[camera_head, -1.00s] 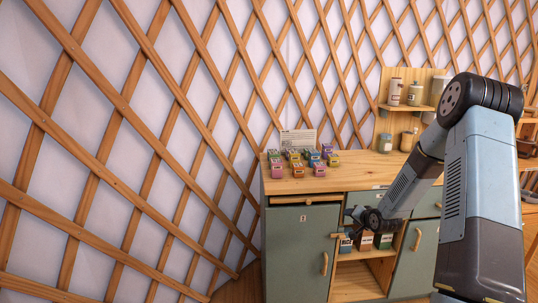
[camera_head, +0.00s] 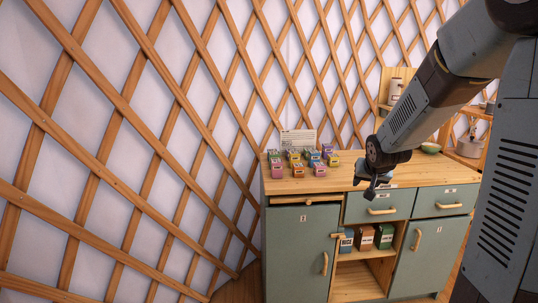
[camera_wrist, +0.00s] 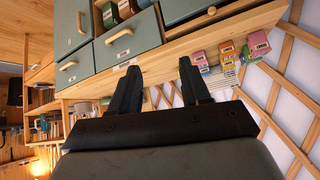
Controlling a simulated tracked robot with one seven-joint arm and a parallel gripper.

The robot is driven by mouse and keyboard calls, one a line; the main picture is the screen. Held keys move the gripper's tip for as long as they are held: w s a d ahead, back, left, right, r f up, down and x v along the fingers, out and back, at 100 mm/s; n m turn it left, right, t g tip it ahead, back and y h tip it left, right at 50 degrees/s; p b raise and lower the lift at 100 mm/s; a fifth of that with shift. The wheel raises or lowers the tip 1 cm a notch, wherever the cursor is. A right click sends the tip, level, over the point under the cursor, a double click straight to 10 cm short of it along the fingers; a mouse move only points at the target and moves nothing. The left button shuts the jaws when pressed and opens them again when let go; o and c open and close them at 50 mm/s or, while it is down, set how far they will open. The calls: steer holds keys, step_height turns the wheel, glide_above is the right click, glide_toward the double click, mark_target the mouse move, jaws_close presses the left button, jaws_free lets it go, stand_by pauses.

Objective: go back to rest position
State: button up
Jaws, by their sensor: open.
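My gripper (camera_head: 368,188) is in front of the green cabinet's (camera_head: 302,250) top edge, above the middle drawer (camera_head: 380,207) in the head view. In the wrist view my gripper (camera_wrist: 159,72) has its two dark fingers spread with nothing between them. The wrist picture is turned, with the cabinet's drawers (camera_wrist: 125,45) at the top. My arm comes down from the upper right in the head view and hides part of the cabinet top and the shelf behind it.
Several small coloured boxes (camera_head: 298,170) stand on the cabinet top at the left, by a card (camera_head: 298,138). An open niche below the middle drawer holds boxes (camera_head: 366,238). The lattice wall (camera_head: 120,150) fills the left.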

steer(key=s+a+r+n+g, duration=0.1)
steer(key=s+a+r, duration=0.2)
steer(key=s, duration=1.2)
steer(key=s+a+r+n+g+y, duration=0.1)
steer(key=s+a+r, duration=0.2)
steer(key=s+r, duration=0.4)
steer(key=s, duration=0.8)
steer(key=shift+s+r+n+g, duration=0.2)
steer(key=shift+s+n+g, duration=0.2)
